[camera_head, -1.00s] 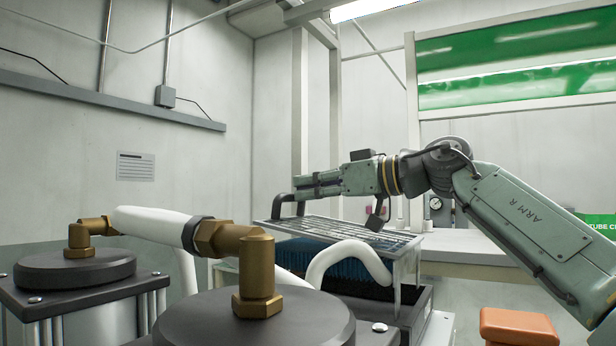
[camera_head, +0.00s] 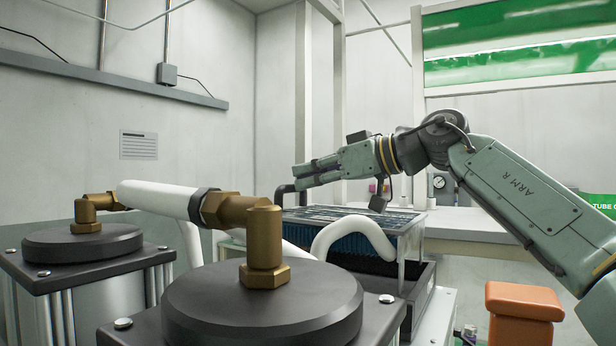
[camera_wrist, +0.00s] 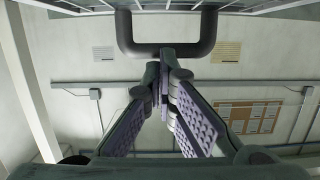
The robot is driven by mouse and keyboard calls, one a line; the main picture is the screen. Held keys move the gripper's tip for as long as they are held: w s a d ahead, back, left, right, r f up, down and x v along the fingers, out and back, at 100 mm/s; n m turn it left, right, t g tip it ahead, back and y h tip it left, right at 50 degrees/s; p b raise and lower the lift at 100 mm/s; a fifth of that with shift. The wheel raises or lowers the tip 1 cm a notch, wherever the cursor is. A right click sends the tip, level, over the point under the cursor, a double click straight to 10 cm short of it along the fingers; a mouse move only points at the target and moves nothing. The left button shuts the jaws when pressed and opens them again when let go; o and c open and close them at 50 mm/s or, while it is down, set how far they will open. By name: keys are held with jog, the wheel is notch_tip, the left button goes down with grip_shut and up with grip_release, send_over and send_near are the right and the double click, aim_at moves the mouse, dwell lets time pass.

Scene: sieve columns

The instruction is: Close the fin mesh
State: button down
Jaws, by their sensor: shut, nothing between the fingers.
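The fin mesh (camera_head: 385,219) is a framed wire panel that looks nearly level on top of a clear-sided box of dark blue fins (camera_head: 352,246). Its black handle (camera_head: 284,192) sticks up at the left end and shows in the wrist view (camera_wrist: 167,50) as a wide U-shaped bar. My gripper (camera_head: 298,177) is shut and empty, just above the mesh at the handle. In the wrist view the closed fingertips (camera_wrist: 163,70) are right at the handle bar, not around it. I cannot tell whether they touch it. The far edge of the mesh is partly hidden.
Two round black caps (camera_head: 262,312) with brass fittings (camera_head: 265,245) and a white pipe (camera_head: 155,197) stand in front and left. A white hose (camera_head: 352,232) curves before the box. An orange block (camera_head: 524,300) is at lower right. A bench (camera_head: 480,222) lies behind.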

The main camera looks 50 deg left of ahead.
jog(key=v, duration=1.2)
jog(key=shift+f, duration=0.1)
